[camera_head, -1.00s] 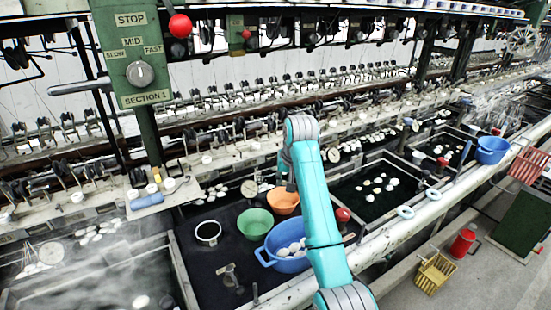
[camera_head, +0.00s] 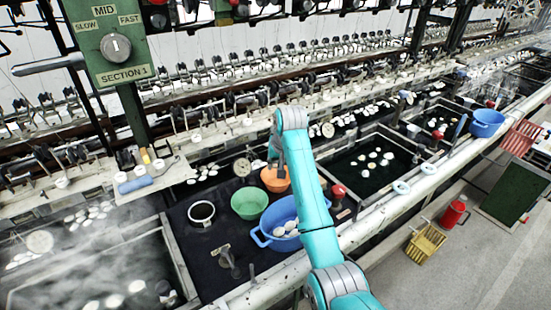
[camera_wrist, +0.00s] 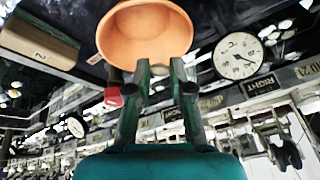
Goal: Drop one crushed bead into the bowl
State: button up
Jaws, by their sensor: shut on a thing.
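The orange bowl (camera_head: 270,182) stands on the dark bench, behind the blue basin. In the wrist view the orange bowl (camera_wrist: 145,35) is at the top, its inside pale and empty where it shows. My gripper (camera_wrist: 159,66) has its dark green fingertips overlapping the bowl's lower rim in that view. In the head view my gripper (camera_head: 279,172) hangs at the orange bowl, partly hidden by my teal arm. I cannot tell its height above the rim.
A green bowl (camera_head: 249,204), a dark pot (camera_head: 202,212) and a blue basin (camera_head: 262,235) with white pieces stand close by. A round white dial (camera_wrist: 238,56) is beside the bowl. A red knob (camera_head: 338,191) is right of my arm. A steaming basin lies at left.

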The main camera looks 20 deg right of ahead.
jog(key=o, duration=0.7)
jog(key=v, duration=0.7)
jog(key=shift+s+r, duration=0.15)
jog(key=shift+r, duration=0.05)
